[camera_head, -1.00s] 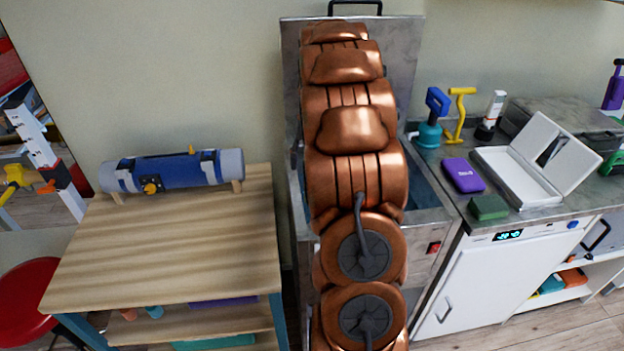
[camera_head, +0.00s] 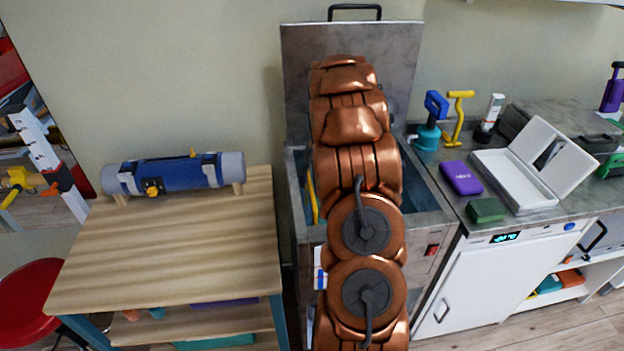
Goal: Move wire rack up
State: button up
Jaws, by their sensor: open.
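A steel tank (camera_head: 440,222) with its hinged lid (camera_head: 300,75) raised stands at the centre. My copper-coloured arm reaches over the tank and covers most of its opening. My gripper is hidden behind the arm links. No wire rack can be made out; the tank's inside is mostly blocked by my arm. A blue inner area shows at the right of the opening, and a thin yellow piece (camera_head: 312,195) shows at its left. I cannot tell what the yellow piece belongs to.
A wooden table (camera_head: 160,250) at left bears a blue roll (camera_head: 180,174). The counter at right holds an open white case (camera_head: 518,180), a purple box (camera_head: 461,178), a green block (camera_head: 486,210) and upright tools. A red stool (camera_head: 38,300) stands lower left.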

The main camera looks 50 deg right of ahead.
jog(key=shift+a+f, duration=0.1)
jog(key=shift+f, duration=0.3)
grip_shut()
dwell(0.4)
